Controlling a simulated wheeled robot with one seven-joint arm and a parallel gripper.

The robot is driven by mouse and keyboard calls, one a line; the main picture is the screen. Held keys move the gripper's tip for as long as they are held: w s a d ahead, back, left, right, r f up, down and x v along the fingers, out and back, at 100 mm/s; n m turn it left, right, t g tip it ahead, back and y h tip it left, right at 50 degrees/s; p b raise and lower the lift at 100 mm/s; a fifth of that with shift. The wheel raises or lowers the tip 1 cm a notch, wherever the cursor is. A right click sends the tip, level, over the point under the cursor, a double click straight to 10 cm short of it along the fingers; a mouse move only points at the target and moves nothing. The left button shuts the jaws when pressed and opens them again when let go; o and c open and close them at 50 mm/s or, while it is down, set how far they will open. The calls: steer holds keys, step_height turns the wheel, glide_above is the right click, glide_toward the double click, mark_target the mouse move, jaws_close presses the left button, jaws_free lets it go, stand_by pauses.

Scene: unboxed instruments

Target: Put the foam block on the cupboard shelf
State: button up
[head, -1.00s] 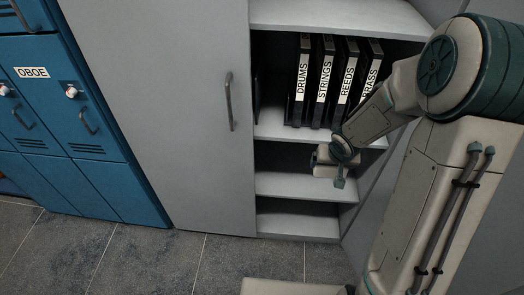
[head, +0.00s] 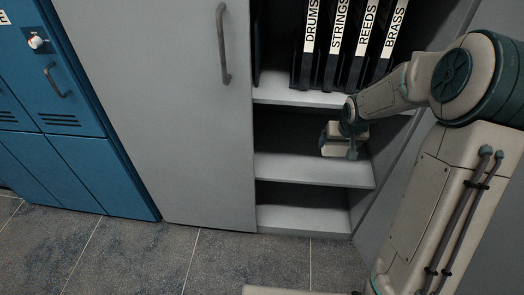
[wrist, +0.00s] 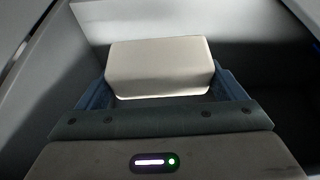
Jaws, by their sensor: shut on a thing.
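The foam block (wrist: 160,66) is a cream, rounded box, held between the blue fingers of my gripper (wrist: 160,90) in the wrist view. In the head view my gripper (head: 342,146) is inside the open right side of the grey cupboard, in the bay under the binders. It appears above the cupboard shelf (head: 310,170), a light grey board. I cannot tell whether the block touches the board. In the head view I cannot clearly separate the block from the pale hand.
Several black binders (head: 345,60) stand on the shelf board above (head: 285,92). A lower bay (head: 300,215) looks empty. The closed grey door (head: 160,110) with its handle (head: 222,45) is left of the opening. Blue lockers (head: 75,110) stand farther left.

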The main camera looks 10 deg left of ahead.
steer(key=w+f+n+b, duration=0.1)
steer(key=w+f+b, duration=0.4)
steer(key=f+b, duration=0.7)
steer(key=w+f+b, duration=0.1)
steer(key=w+f, duration=0.1)
steer(key=w, duration=0.1)
steer(key=w+a+f+b, duration=0.1)
steer(key=w+f+b, duration=0.1)
steer(key=w, duration=0.2)
steer(key=w+a+f+b, duration=0.1)
steer(key=w+f, duration=0.1)
steer(key=w, duration=0.2)
steer(key=shift+w+f+b, duration=0.1)
steer(key=shift+b, duration=0.2)
steer(key=shift+f+b, duration=0.9)
steer(key=shift+f, duration=1.1)
steer(key=shift+f, duration=0.1)
